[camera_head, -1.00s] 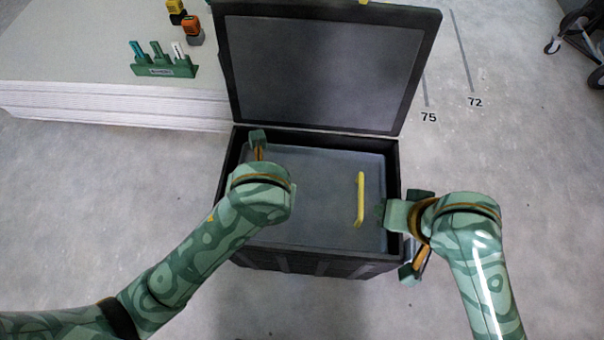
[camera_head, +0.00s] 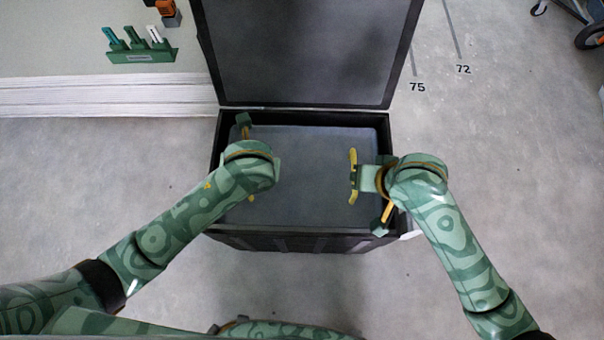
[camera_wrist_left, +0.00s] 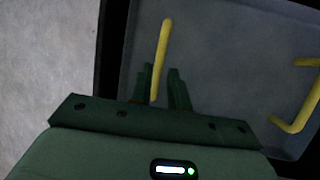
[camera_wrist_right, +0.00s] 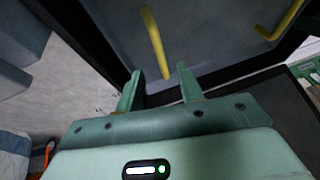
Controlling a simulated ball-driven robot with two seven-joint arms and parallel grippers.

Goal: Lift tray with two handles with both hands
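The grey tray (camera_head: 310,165) lies flat inside the black box. Its right yellow handle (camera_head: 353,175) stands near the tray's right side. The left handle is mostly hidden under my left wrist in the head view, but shows in the left wrist view (camera_wrist_left: 163,45). My left gripper (camera_wrist_left: 161,82) is open, with the near end of that handle appearing between its fingers; contact cannot be told.
The black box (camera_head: 300,241) has its lid (camera_head: 305,55) raised at the back. Its walls rise close around the tray.

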